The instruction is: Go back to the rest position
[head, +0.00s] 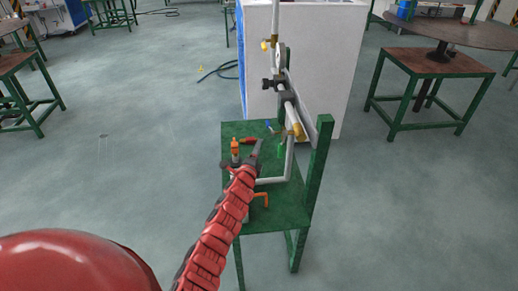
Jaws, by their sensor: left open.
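My left gripper (258,147) is at the end of my red segmented arm, over the top of a green metal stand (281,218). Its jaws are small in the view and open, with nothing seen held in them. An orange bottle-like item (235,147) stands just left of the gripper. A red piece (249,141) lies on the stand behind the gripper. I cannot tell whether the gripper touches anything. My right gripper is not in view.
Grey pipework with brass fittings (293,117) rises at the stand's back right, before a white cabinet (304,57). An orange-red handle (260,196) is right of my arm. Green-legged tables stand left and right (428,68). Open grey floor (130,150) lies left.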

